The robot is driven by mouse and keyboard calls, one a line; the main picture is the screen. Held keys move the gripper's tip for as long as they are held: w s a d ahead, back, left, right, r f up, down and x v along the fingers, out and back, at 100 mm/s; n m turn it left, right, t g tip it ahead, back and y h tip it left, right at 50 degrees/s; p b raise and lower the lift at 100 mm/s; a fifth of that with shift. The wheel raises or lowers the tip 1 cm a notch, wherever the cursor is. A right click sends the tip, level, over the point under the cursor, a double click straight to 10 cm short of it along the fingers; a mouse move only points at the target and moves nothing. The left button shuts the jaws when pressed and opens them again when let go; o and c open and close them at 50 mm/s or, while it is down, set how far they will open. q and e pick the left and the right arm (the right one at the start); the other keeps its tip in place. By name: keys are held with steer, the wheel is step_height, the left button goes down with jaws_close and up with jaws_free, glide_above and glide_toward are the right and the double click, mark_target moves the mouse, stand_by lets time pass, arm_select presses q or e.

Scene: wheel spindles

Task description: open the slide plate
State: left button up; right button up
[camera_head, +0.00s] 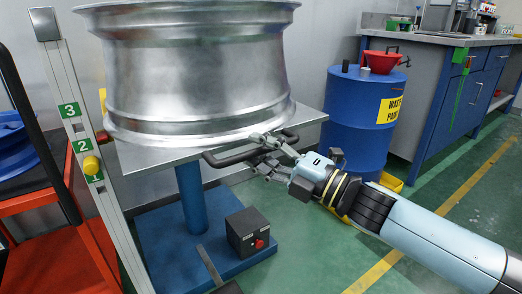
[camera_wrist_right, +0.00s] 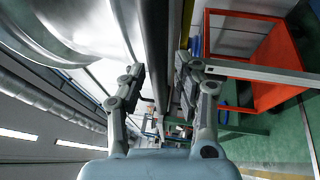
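The grey metal plate (camera_head: 150,161) lies on top of a blue pedestal, with a large silver wheel rim (camera_head: 200,75) resting on it. A black bar handle (camera_head: 228,158) sticks out from the plate's front right edge. My right gripper (camera_head: 264,151) is at this handle, its fingers spread to either side of it. In the right wrist view the dark handle bar (camera_wrist_right: 156,50) runs between the two fingers, with a narrow gap beside the right finger. Firm contact on both sides does not show. My left gripper is out of view.
A post with green number labels and a yellow knob (camera_head: 91,165) stands at left beside an orange cart (camera_head: 62,262). A black box with a red knob (camera_head: 247,232) sits on the pedestal's blue base. A blue drum (camera_head: 350,135) stands behind; green floor is clear at lower right.

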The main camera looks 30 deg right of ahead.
steer(key=shift+o, duration=0.2)
steer(key=shift+s, duration=0.1)
steer(key=v, duration=1.1)
steer(key=shift+s+d, duration=0.25)
steer(key=shift+s, duration=0.1)
steer(key=shift+a, duration=0.1)
